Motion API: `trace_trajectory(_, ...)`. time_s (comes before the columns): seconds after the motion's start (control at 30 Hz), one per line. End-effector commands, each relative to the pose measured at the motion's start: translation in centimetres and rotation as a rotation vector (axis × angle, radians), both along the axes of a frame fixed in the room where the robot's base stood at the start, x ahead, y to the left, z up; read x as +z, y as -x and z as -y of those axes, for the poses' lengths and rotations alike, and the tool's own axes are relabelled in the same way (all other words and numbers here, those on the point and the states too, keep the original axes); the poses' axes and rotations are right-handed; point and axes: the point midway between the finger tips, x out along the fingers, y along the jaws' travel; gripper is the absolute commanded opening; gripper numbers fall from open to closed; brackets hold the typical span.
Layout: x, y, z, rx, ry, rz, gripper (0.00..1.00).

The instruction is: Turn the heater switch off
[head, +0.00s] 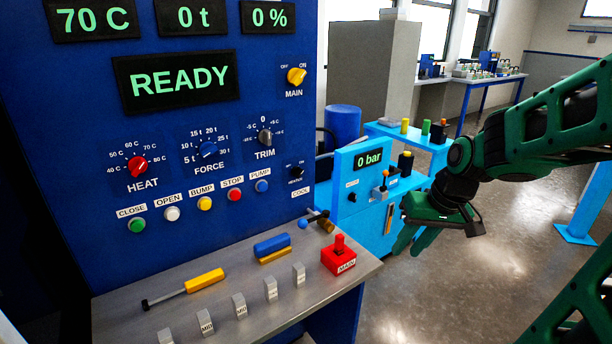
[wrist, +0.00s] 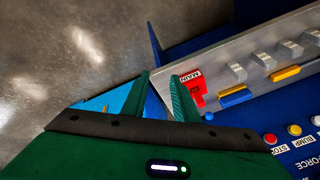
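The heater switch (head: 295,171) is a small black rotary knob at the lower right of the blue panel (head: 225,265), above a COOL label. Its lettering is too small to read surely, and I cannot tell its setting. My gripper (head: 408,238) is to the right of the panel, apart from it, in front of the light-blue bench. In the wrist view my gripper (wrist: 163,88) shows two green fingers with an empty gap between them. I cannot make out the heater switch in the wrist view.
A grey shelf (head: 245,319) juts out below the panel, with yellow-handled and blue tools and a red MAIN block (head: 338,258). The yellow MAIN knob (head: 296,76) sits above the heater switch. A light-blue pressure unit (head: 343,199) stands behind. Open floor lies right.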

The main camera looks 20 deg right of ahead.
Motion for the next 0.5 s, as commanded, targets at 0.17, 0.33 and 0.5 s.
trace_trajectory(0.17, -0.3, -9.6, -3.6, 0.118, -0.135, 0.223, 0.27)
trace_trajectory(0.33, 1.3, -17.1, -6.7, 0.155, -0.307, 0.454, 0.27)
trace_trajectory(0.5, 3.8, -22.2, -7.9, 0.124, -0.47, 0.646, 0.27)
